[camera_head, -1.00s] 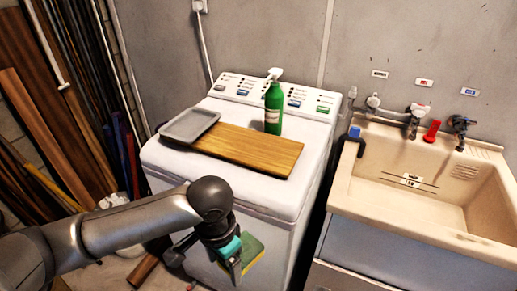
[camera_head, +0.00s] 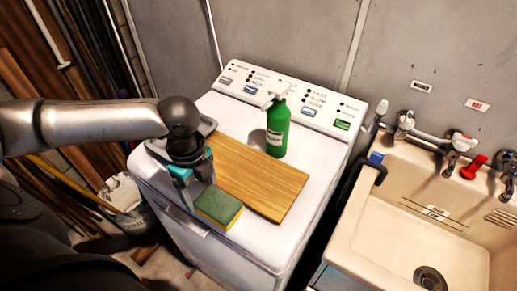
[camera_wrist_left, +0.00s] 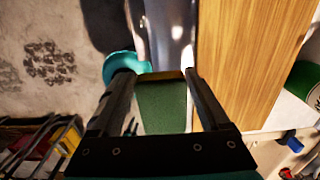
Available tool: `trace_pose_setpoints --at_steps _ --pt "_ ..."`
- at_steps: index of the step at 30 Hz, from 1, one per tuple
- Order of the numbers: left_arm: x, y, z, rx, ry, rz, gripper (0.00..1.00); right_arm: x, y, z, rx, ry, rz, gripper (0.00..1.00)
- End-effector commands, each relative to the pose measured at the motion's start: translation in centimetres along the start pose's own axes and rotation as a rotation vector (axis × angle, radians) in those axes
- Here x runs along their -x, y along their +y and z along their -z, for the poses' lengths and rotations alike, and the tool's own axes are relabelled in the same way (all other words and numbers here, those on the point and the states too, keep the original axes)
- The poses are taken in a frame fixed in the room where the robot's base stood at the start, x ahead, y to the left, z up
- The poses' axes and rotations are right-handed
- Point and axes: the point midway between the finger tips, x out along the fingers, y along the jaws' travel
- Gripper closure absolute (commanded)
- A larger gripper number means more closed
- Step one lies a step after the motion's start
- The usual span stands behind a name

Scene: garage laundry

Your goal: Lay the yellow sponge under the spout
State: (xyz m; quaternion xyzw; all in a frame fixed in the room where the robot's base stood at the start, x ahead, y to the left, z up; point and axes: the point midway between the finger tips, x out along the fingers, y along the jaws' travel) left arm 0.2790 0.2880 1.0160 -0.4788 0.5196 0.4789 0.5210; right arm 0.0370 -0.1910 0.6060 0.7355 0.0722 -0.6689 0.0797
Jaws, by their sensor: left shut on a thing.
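The sponge (camera_head: 219,208), green on top with a yellow lower layer, is held by my left gripper (camera_head: 200,192) over the front left part of the white washing machine's top. In the left wrist view the sponge's green face (camera_wrist_left: 162,106) shows between the two fingers (camera_wrist_left: 160,85). I cannot tell if it touches the machine top. A tap with a spout (camera_head: 452,158) is on the wall side of the beige sink (camera_head: 345,235), far to the right of the gripper. My right gripper is not in view.
A wooden board (camera_head: 262,178) lies on the washing machine (camera_head: 325,165), just right of the gripper. A green bottle with a white pump head (camera_head: 277,130) stands behind it. A grey tray (camera_head: 208,126) is partly hidden by my arm. A dark hose with a blue end (camera_head: 375,160) hangs on the sink's left rim.

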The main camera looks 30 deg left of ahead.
Motion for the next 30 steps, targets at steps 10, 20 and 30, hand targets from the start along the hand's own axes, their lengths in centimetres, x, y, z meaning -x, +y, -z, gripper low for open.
trace_pose_setpoints --at_steps 10,20,30 --pt "0.0 -7.2 0.2 0.002 0.004 0.003 0.8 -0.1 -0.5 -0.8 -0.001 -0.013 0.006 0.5" --pt "-0.1 -12.3 0.1 0.002 0.001 0.0 0.8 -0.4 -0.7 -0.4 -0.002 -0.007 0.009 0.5" --pt "0.0 -14.6 0.1 0.003 0.002 0.002 0.8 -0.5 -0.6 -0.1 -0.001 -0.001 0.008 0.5"
